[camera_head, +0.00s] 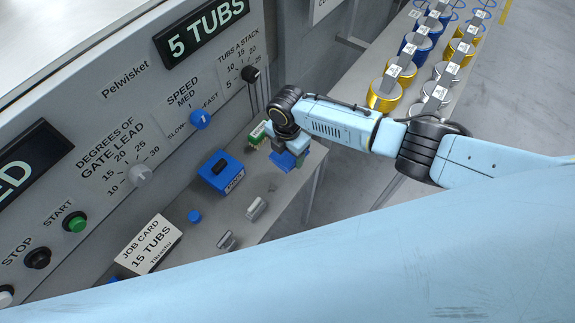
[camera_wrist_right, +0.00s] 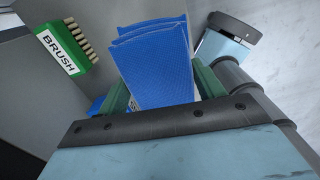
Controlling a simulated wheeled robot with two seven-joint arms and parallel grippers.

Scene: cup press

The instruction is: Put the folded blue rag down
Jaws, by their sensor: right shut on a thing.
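The folded blue rag (camera_wrist_right: 155,65) is held between the green-padded fingers of my right gripper (camera_wrist_right: 158,95) in the right wrist view. Its layered, folded edge sticks out past the fingers. In the head view, the rag (camera_head: 284,160) shows as a small blue patch below my right gripper (camera_head: 288,150), over the right end of the grey ledge (camera_head: 275,187). I cannot tell whether the rag touches the ledge. My left gripper is in neither view.
A green brush (camera_head: 257,133) lies close beside the rag, also in the right wrist view (camera_wrist_right: 66,50). A blue box (camera_head: 221,172), a small blue piece (camera_head: 194,216), two grey metal pieces (camera_head: 257,209) and a job card (camera_head: 148,244) are along the ledge. The control panel (camera_head: 110,120) rises behind.

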